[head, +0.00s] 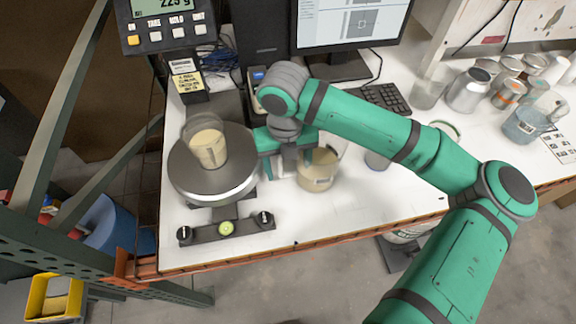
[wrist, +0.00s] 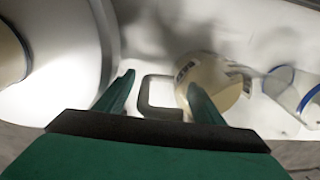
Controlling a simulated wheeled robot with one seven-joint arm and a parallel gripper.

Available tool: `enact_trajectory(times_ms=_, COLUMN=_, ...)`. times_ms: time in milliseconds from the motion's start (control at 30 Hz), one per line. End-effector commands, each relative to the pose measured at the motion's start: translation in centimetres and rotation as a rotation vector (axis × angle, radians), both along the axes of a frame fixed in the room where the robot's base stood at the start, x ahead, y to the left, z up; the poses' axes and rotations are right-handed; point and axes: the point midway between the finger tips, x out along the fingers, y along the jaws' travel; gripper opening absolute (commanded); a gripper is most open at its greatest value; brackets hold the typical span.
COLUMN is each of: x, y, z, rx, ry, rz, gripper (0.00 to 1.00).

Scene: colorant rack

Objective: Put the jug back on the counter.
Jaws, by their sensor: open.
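The jug (head: 318,170) is clear, holds cream liquid, and stands upright on the white counter (head: 330,225), just right of the scale. In the wrist view the jug (wrist: 222,88) is right of centre, and its square handle (wrist: 146,92) lies between my fingers. My gripper (wrist: 161,82) is open, with one finger on each side of the handle and no clear grip on it. In the head view my gripper (head: 287,160) is beside the jug's left side; its fingertips are mostly hidden.
A scale (head: 215,190) at left carries a container of cream liquid (head: 207,147). Several cans and jars (head: 470,90) stand at the back right, near a keyboard (head: 385,98) and monitor (head: 350,22). My arm crosses above the counter. The counter's front middle is clear.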

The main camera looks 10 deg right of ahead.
Motion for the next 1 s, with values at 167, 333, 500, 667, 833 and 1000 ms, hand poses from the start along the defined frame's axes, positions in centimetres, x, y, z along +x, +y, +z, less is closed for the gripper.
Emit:
enact_trajectory(times_ms=167, x=0.0, y=0.1, z=1.1, rx=0.000, ry=-0.001, rz=0.001, gripper=0.62)
enact_trajectory(times_ms=333, x=0.1, y=0.2, z=4.1, rx=0.000, ry=-0.003, rz=0.000, gripper=0.62)
enact_trajectory(times_ms=500, x=0.1, y=0.3, z=7.6, rx=0.000, ry=-0.004, rz=0.001, gripper=0.62)
enact_trajectory(times_ms=667, x=0.0, y=0.4, z=10.2, rx=0.000, ry=-0.001, rz=0.002, gripper=0.62)
enact_trajectory(times_ms=833, x=0.0, y=0.4, z=11.8, rx=0.000, ry=0.000, rz=0.000, gripper=0.62)
enact_trajectory(times_ms=1000, x=0.0, y=0.4, z=12.3, rx=0.000, ry=0.000, rz=0.000, gripper=0.62)
